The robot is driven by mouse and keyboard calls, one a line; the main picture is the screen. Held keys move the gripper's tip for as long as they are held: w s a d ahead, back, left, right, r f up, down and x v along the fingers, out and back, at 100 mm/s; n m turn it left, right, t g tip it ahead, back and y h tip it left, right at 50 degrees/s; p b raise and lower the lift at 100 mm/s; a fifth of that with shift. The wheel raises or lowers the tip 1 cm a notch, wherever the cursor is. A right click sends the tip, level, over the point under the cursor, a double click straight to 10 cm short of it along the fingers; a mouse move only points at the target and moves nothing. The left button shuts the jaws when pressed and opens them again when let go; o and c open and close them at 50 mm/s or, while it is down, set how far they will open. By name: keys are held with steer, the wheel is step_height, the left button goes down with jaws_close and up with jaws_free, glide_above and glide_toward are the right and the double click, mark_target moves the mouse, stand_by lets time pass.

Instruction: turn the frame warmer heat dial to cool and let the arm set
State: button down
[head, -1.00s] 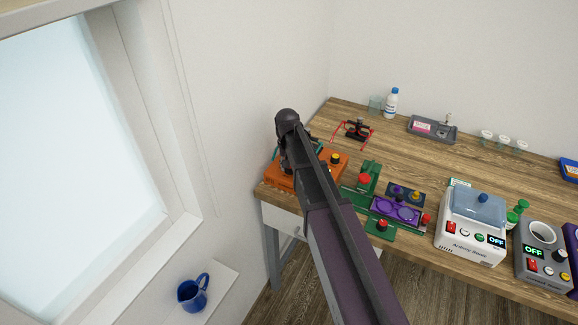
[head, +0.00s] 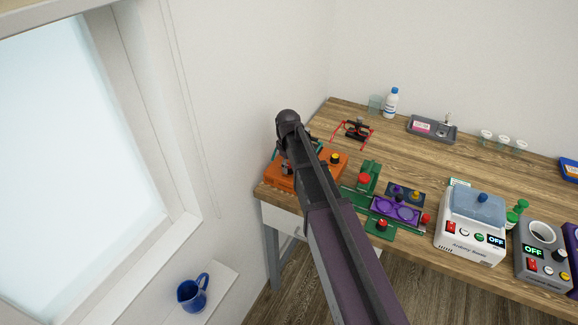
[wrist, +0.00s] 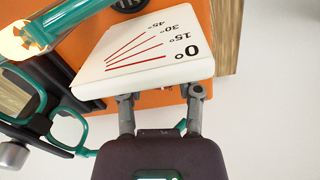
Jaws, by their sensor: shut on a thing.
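The orange frame warmer (head: 333,169) sits at the table's near left corner, partly behind my arm, with a yellow knob (head: 335,157) on top. In the wrist view a white angle card (wrist: 150,50), marked 0 to 45 degrees, lies over the orange body. A black knob (wrist: 126,4) is cut off at the top edge; no cool mark is readable. Teal glasses (wrist: 66,132) are at the left, with one teal arm (wrist: 45,27) running past a glowing orange spot.
A green fixture (head: 369,176) and a purple tray (head: 396,210) stand right of the warmer. A white lidded device (head: 468,245) and a grey device (head: 541,262) read OFF. Red glasses (head: 354,131) lie behind. The middle of the tabletop is clear.

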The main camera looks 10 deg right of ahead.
steer(key=shift+s+n, duration=0.1)
steer(key=shift+n, duration=0.5)
steer(key=shift+c, duration=1.4)
jaws_free()
steer(key=shift+m, duration=0.5)
